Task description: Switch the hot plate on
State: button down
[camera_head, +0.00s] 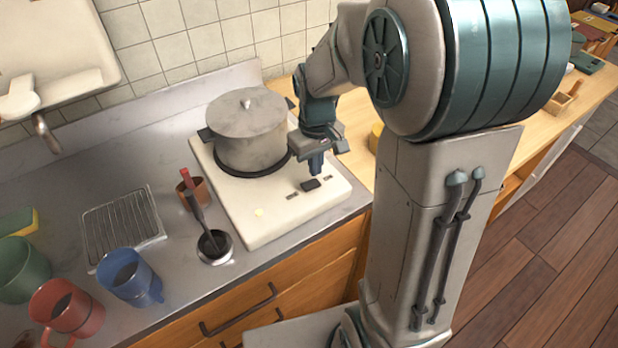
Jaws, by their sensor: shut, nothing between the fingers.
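The hot plate (232,203) is a cream-coloured slab on the grey counter. A lidded grey pot (249,135) stands on its dark round heating surface. On the front part of the plate are a dark switch (311,184), small dark marks and a small pale-yellow spot (258,212). My gripper (316,170) is shut and empty, pointing down over the front right of the plate, just above and beside the dark switch. I cannot tell whether its fingertips touch the switch.
Left of the plate are a brown cup (196,188), a black ladle (213,243), a wire rack (122,226), a blue mug (133,279), a red mug (68,309) and a green mug (22,270). A faucet (46,132) is at upper left. A wooden counter (353,118) lies to the right.

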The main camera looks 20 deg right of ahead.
aim_at(316, 183)
notch_tip(316, 183, up, 4)
jog(key=p, duration=0.2)
jog(key=shift+p, duration=0.35)
dwell(0.3)
jog(key=s+r+m+t, duration=0.1)
jog(key=s+r, duration=0.2)
jog(key=s, duration=0.4)
jog(key=s+r+m+t, duration=0.2)
jog(key=s+r, duration=0.1)
jog(key=s, duration=0.4)
jog(key=shift+s+r+m, duration=0.15)
jog(key=shift+r+m, duration=0.15)
jog(key=shift+r, duration=0.05)
